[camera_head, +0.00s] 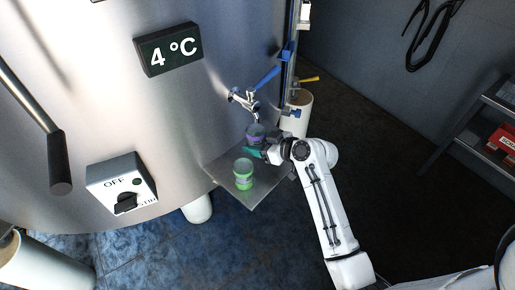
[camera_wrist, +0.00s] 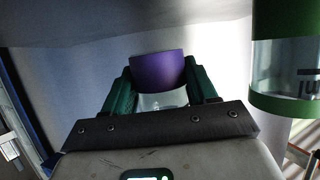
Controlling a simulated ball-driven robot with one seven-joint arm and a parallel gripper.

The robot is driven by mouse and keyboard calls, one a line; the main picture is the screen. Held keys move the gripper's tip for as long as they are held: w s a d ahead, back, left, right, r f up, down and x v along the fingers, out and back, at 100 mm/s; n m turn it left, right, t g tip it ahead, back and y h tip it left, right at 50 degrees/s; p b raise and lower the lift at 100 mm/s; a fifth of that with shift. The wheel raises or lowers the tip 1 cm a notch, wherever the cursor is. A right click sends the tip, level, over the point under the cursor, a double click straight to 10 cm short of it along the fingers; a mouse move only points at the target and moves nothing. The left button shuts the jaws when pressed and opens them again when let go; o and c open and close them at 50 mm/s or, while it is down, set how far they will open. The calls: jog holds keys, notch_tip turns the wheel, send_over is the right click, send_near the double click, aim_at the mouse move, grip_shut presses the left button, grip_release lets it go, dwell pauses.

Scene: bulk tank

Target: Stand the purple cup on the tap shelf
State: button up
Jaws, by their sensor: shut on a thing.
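The purple cup (camera_head: 256,131) is clear with a purple band and is just below the tap (camera_head: 246,97), over the back part of the tap shelf (camera_head: 252,200). My gripper (camera_head: 259,149) comes from the right and is shut on it. In the wrist view the purple cup (camera_wrist: 158,70) is between the green fingers of my gripper (camera_wrist: 160,88). It looks about upright. Its base is hidden by the gripper, so I cannot tell whether it touches the shelf.
A green-banded cup (camera_head: 243,172) stands on the shelf in front of the purple cup; it also shows close at the right in the wrist view (camera_wrist: 285,105). The steel tank (camera_head: 100,110) is behind the shelf. A switch box (camera_head: 122,184) is on the left.

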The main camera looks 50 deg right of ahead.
jog(key=shift+f, duration=1.5)
jog(key=shift+f, duration=0.1)
jog(key=o, duration=1.1)
jog(key=v, duration=1.2)
jog(key=shift+b, duration=0.35)
